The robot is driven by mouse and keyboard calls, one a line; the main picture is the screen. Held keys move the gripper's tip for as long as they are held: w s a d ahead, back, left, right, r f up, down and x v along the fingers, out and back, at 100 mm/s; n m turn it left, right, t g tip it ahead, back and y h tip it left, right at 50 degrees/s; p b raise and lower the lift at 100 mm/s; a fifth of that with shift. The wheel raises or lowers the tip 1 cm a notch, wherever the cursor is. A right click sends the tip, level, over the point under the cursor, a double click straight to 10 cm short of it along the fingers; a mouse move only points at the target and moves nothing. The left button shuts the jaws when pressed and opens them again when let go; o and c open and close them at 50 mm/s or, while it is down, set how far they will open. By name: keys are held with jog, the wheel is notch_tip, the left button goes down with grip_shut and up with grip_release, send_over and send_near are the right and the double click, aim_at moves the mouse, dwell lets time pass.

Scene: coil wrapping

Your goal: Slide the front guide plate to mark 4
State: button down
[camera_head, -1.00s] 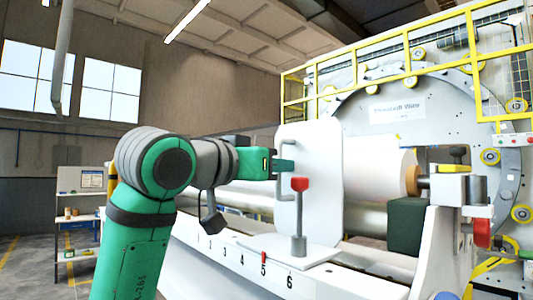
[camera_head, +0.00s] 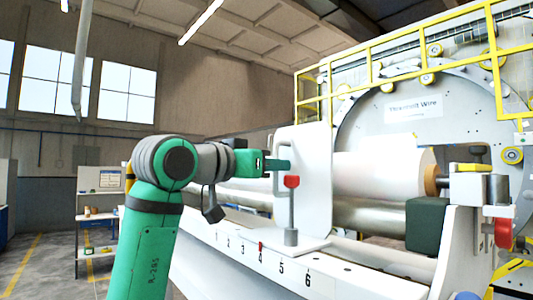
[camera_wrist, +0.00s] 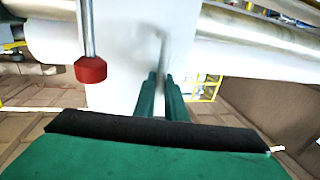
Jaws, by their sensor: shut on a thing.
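The front guide plate (camera_head: 317,190) is a white upright panel on a flat foot, standing on the numbered rail (camera_head: 230,256). A small red pointer (camera_head: 261,246) on the rail edge sits at the number 4. My gripper (camera_head: 284,165) is at the plate's left side, shut on its grey handle (camera_head: 277,182). In the wrist view the green fingers (camera_wrist: 161,98) meet the blurred handle (camera_wrist: 162,50) in front of the white plate. A lever with a red knob (camera_head: 291,181) rises from the plate's foot, beside the handle.
A white coil (camera_head: 375,174) on a shaft and a steel roller (camera_head: 370,216) lie behind the plate. The large ring machine (camera_head: 460,100) with yellow railings stands at the right. A shelf (camera_head: 100,215) stands far left. The rail's left stretch is partly hidden by my arm.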

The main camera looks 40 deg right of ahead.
jog(key=c, duration=1.8)
grip_release()
jog(key=shift+s+d, duration=0.1)
jog(key=shift+s, duration=0.05)
jog(key=a, duration=0.3)
jog(key=s+a, duration=0.1)
jog(key=a, duration=0.3)
jog(key=s+a, duration=0.1)
jog(key=a, duration=0.2)
jog(key=shift+s+a, duration=0.15)
jog(key=shift+a, duration=0.2)
jog(key=shift+a, duration=0.1)
jog(key=shift+s, duration=0.1)
